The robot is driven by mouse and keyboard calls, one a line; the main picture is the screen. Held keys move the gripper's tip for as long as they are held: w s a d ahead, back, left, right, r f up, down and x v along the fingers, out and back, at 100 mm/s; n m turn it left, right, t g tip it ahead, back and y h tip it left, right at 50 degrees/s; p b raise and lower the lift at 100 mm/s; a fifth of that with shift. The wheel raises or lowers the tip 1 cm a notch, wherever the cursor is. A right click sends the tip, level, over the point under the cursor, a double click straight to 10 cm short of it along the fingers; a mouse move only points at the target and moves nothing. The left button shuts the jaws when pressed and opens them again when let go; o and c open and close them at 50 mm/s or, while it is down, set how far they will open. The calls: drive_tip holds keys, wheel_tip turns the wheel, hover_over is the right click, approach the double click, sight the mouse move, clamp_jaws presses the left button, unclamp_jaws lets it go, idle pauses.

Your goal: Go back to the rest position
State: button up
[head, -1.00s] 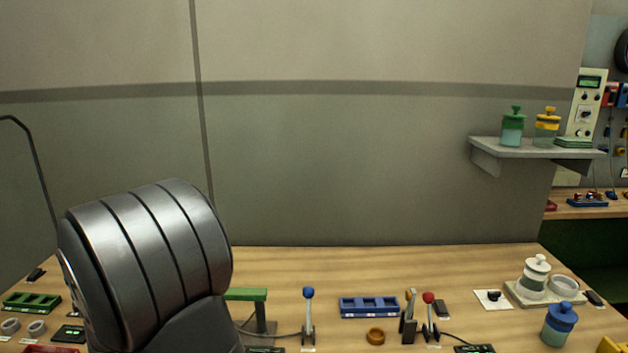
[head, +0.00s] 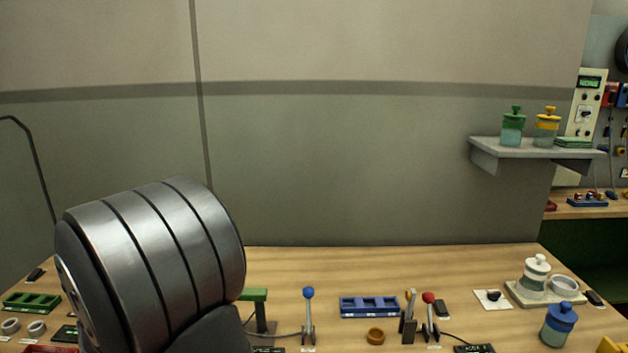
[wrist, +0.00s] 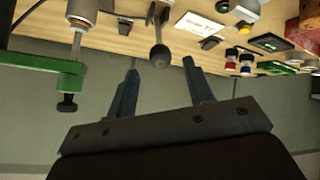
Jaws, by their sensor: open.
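My gripper (wrist: 160,65) shows in the wrist view with its two fingers spread apart and nothing between them. A lever with a dark round knob (wrist: 159,54) appears beyond and between the fingertips; I cannot tell whether they touch. In the head view the fingers are hidden, and only a large metallic link of my arm fills the lower left.
A green stand (head: 254,295), a blue-knobbed lever (head: 308,294), a blue rack (head: 368,307) and a red-knobbed lever (head: 429,298) stand on the wooden table (head: 400,262). A blue-lidded jar (head: 559,324) is at right. A green bracket (wrist: 40,74) lies left of my fingers.

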drive_tip(key=x, duration=1.1)
drive_tip(key=shift+w+r, duration=0.1)
drive_tip(key=shift+r, duration=0.1)
drive_tip(key=shift+g, duration=0.3)
drive_tip(key=shift+w+r+g, duration=0.25)
drive_tip(key=shift+w+g, duration=0.25)
drive_tip(key=shift+g, duration=0.2)
drive_tip(key=shift+w+r+g, duration=0.15)
drive_tip(key=shift+w+g, duration=0.2)
drive_tip(key=shift+g, duration=0.15)
drive_tip(key=shift+w+r+m+g, duration=0.15)
drive_tip(key=shift+w+g, duration=0.15)
drive_tip(key=shift+g, duration=0.25)
drive_tip(key=shift+w+f+m+g, duration=0.15)
drive_tip(key=shift+w+g, duration=0.2)
drive_tip(key=shift+g, duration=0.2)
drive_tip(key=shift+r, duration=0.1)
